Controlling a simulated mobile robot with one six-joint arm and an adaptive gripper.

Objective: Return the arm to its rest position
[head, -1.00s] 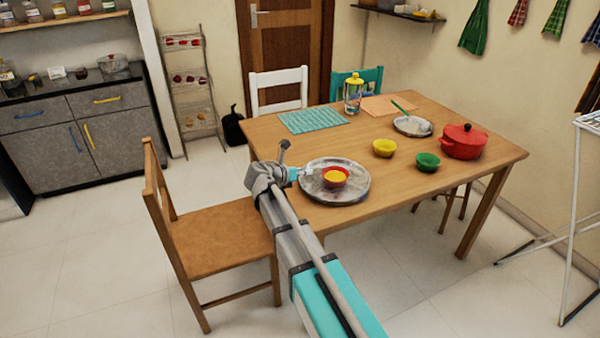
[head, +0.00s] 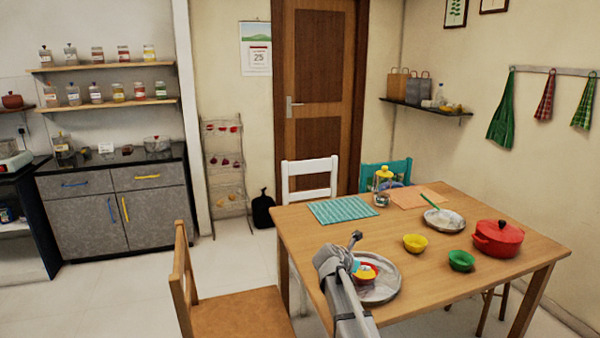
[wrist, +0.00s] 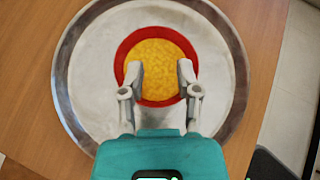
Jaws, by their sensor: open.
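My gripper (wrist: 158,78) is open, with its two fingers apart over a red bowl (wrist: 122,58) of yellow food in the wrist view. I cannot tell how high the fingertips are above the bowl. The bowl stands on a round metal plate (wrist: 85,75) on the wooden table. In the head view, my arm reaches over the near left table edge. It partly hides the plate (head: 390,283) and the red bowl (head: 372,267), and the fingers themselves are hidden there.
The wooden table (head: 440,290) also holds a yellow bowl (head: 415,243), a green bowl (head: 461,260), a red pot (head: 498,238), a small plate (head: 445,224) and a jar (head: 382,185). A wooden chair (head: 240,312) stands left of my arm. Open floor lies further left.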

